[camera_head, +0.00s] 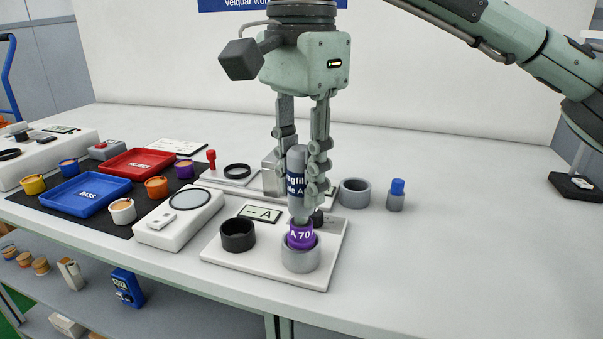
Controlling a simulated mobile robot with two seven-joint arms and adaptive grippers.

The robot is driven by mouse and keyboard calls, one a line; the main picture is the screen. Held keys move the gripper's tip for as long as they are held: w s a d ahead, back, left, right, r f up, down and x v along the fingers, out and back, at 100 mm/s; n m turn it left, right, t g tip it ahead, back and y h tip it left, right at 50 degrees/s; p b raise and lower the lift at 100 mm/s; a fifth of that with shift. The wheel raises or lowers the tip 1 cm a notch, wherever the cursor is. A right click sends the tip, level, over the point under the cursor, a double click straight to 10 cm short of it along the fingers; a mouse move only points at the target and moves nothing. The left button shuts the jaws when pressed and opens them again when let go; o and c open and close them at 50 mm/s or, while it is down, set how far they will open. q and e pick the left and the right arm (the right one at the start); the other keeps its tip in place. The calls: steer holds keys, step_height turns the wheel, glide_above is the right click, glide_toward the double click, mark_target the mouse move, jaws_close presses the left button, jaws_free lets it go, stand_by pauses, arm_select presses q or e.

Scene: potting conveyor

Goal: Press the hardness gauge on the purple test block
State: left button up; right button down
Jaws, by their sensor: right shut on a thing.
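My right gripper (298,186) points straight down and is shut on the hardness gauge (297,162). The gauge is an upright grey cylinder with a dark blue label, partly hidden by the fingers. The purple test block (301,236), marked "A 70", sits in a grey round holder (300,261) on a white board (230,262). The gauge's narrow lower end is right over the block's top; I cannot tell whether it touches or presses. My left gripper is out of view.
A black ring cup (238,236) and a small display card (260,213) are on the same board. A grey ring (354,193) and a blue-capped piece (396,195) stand to the right. Blue (84,194) and red (139,164) trays lie left.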

mark_target(301, 149)
stand_by(0.7)
steer(key=shift+r+p, duration=1.6)
steer(key=shift+r, duration=1.35)
